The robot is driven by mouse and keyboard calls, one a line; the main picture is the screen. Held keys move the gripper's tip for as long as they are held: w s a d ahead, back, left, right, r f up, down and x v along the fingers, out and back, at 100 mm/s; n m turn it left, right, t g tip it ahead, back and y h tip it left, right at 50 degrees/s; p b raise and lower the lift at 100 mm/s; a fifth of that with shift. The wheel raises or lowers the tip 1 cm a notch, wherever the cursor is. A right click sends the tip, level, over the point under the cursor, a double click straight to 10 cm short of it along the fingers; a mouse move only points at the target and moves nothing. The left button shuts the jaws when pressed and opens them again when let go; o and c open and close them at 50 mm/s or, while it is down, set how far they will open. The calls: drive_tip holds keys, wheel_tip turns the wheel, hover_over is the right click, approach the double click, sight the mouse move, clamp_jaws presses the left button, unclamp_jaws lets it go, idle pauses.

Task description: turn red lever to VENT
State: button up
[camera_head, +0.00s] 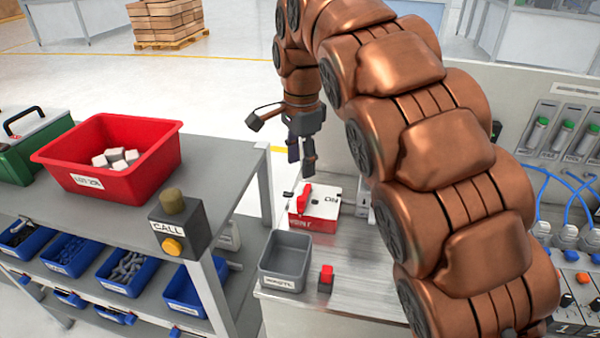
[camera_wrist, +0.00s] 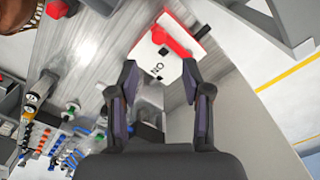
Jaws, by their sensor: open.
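The red lever (camera_head: 304,197) sits on top of a box with a white top and red front (camera_head: 318,224) on the metal bench. The box's front carries white lettering that is partly unreadable, and dark letters like "ON" show on its top. In the wrist view the red lever (camera_wrist: 178,36) lies across the white box top (camera_wrist: 160,62), beyond my fingertips. My gripper (camera_head: 300,164) hangs above the box, fingers pointing down. In the wrist view my gripper (camera_wrist: 160,84) is open and empty, its fingers apart from the lever.
A grey bin (camera_head: 285,262) and a small red-topped switch (camera_head: 326,275) stand in front of the box. A CALL post (camera_head: 178,225) and a red bin (camera_head: 75,160) stand on the left shelf. Blue hoses (camera_head: 570,185) and a control panel are at right.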

wheel_tip(320, 180, up, 2)
drive_tip(key=shift+r, duration=0.1)
idle(0.5)
